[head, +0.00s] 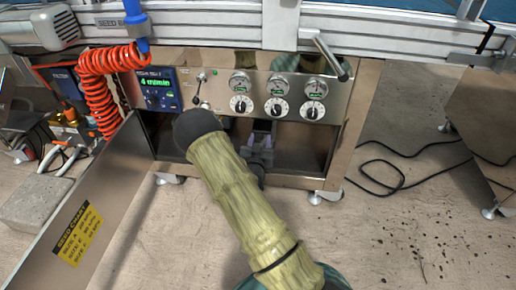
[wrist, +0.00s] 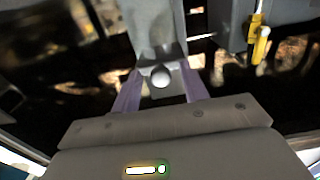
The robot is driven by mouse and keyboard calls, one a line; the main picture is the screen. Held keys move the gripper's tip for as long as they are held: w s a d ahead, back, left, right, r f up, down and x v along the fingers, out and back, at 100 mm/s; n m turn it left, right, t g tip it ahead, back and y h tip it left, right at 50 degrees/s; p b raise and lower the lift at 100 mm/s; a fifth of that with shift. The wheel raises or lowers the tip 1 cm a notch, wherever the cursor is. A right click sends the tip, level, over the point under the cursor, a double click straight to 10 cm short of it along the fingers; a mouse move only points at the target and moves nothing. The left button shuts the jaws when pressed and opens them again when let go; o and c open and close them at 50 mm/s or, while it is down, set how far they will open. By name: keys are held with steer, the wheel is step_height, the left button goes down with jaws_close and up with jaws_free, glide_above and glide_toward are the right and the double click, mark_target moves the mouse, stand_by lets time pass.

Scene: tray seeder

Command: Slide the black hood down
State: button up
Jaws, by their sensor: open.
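My gripper (head: 261,143) is in front of the dark opening under the control panel, partly hidden behind my arm in the head view. In the wrist view my gripper (wrist: 159,78) is open, with its two purplish fingers apart. A grey bracket (wrist: 155,30) with a round silver knob (wrist: 161,77) shows between the fingers. I cannot tell whether the fingers touch it. I cannot make out the black hood for certain in either view; the area around the bracket is dark and blurred.
The steel control panel (head: 215,95) carries several dials and a blue display (head: 158,90). A lever handle (head: 330,58) sticks out at its upper right. An open steel door (head: 100,190) with a seed chart stands at the left. A red coiled hose (head: 92,90) hangs there. Floor at right holds black cable (head: 390,180).

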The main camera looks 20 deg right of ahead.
steer(key=p+v, duration=0.7)
steer(key=v, duration=1)
steer(key=shift+s, duration=0.2)
steer(key=shift+p, duration=0.3)
steer(key=a+r+g+y+p, duration=0.25)
steer(key=r+g+p, duration=0.2)
steer(key=r, duration=0.45)
steer(key=a+r+g+y+p, duration=0.2)
steer(key=r+g+y+p, duration=0.2)
steer(key=r+p, duration=0.3)
steer(key=s+r+n+g+y+p, duration=0.1)
steer(key=s+r+n+g+p, duration=0.2)
steer(key=s+r, duration=0.55)
steer(key=s+r+n+g+y+p, duration=0.25)
steer(key=s+r+p, duration=0.2)
steer(key=r, duration=0.75)
step_height(320, 180, up, 37)
steer(key=t+h+p, duration=0.1)
steer(key=p, duration=3.6)
steer(key=shift+d, duration=0.3)
